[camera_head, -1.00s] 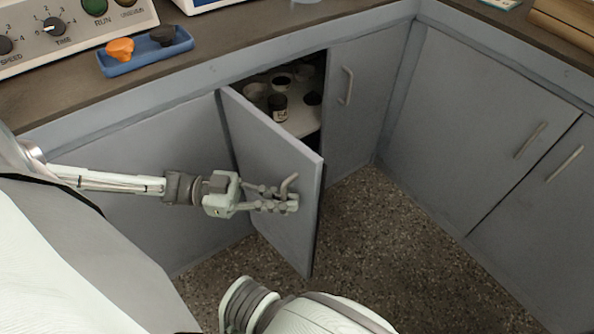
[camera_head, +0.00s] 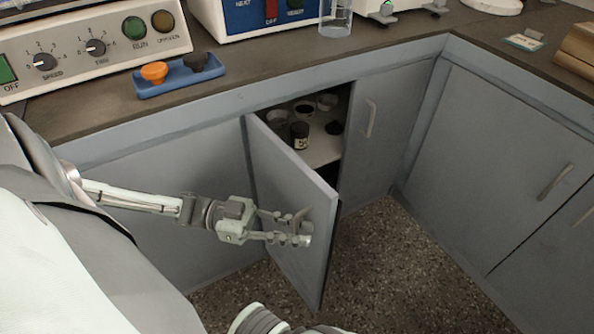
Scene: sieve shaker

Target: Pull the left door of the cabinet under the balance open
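The left cabinet door (camera_head: 285,180) is grey and stands ajar, swung out from its left-side hinge. My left gripper (camera_head: 298,230) is at the door's handle (camera_head: 303,216) near the free edge, with its fingers closed around it; the fingers partly hide the handle. The right cabinet door (camera_head: 380,130) is shut, with its own handle (camera_head: 370,118). Inside the opening, a shelf (camera_head: 322,152) holds a dark jar (camera_head: 300,135) and several small dishes.
The counter above carries a control panel (camera_head: 75,50), a blue tray (camera_head: 180,80) with an orange and a black piece, and a beaker (camera_head: 336,20). More shut doors (camera_head: 490,150) line the right side. The speckled floor (camera_head: 390,270) in front is clear.

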